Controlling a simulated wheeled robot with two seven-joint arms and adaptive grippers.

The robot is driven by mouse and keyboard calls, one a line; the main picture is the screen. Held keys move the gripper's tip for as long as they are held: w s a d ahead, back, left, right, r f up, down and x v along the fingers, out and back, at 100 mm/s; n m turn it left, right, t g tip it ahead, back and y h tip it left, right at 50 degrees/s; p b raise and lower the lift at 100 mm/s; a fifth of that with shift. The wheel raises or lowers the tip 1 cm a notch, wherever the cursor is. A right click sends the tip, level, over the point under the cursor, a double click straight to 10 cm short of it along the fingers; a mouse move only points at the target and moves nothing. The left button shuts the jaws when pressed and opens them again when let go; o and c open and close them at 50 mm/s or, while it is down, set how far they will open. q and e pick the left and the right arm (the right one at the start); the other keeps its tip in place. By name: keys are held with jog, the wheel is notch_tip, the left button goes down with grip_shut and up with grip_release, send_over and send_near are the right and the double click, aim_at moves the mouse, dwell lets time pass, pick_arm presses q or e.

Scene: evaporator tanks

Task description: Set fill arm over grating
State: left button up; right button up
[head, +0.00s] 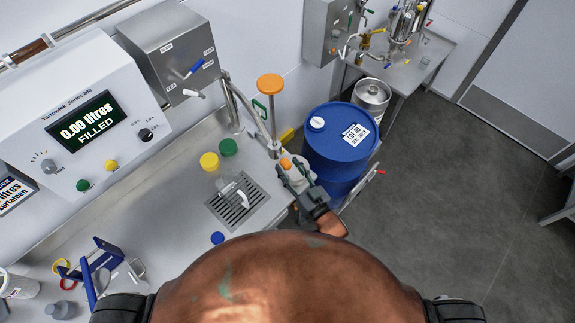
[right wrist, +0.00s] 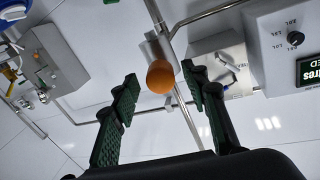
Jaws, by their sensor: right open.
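The fill arm (head: 267,122) is a steel pipe assembly with a flat orange cap on top, at the back right of the counter. Its lower end, by a small orange knob (head: 286,163), lies right of the grating (head: 222,212), not over it. The slotted grating is set in the counter, with a small pale clear object (head: 237,192) on it. My right gripper (head: 291,174) is close by the orange knob. In the right wrist view my right gripper (right wrist: 159,73) is open, with the orange knob (right wrist: 160,78) showing between its fingers; contact cannot be told. My left gripper is out of view.
A blue drum (head: 338,150) stands just right of the counter edge. Green (head: 228,147) and yellow (head: 209,161) caps lie behind the grating. The filler display box (head: 85,125) stands at left. A blue rack (head: 97,265) is front left. Open floor lies right.

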jog(key=v, duration=1)
jog(key=shift+s, duration=0.3)
jog(key=shift+d, duration=0.1)
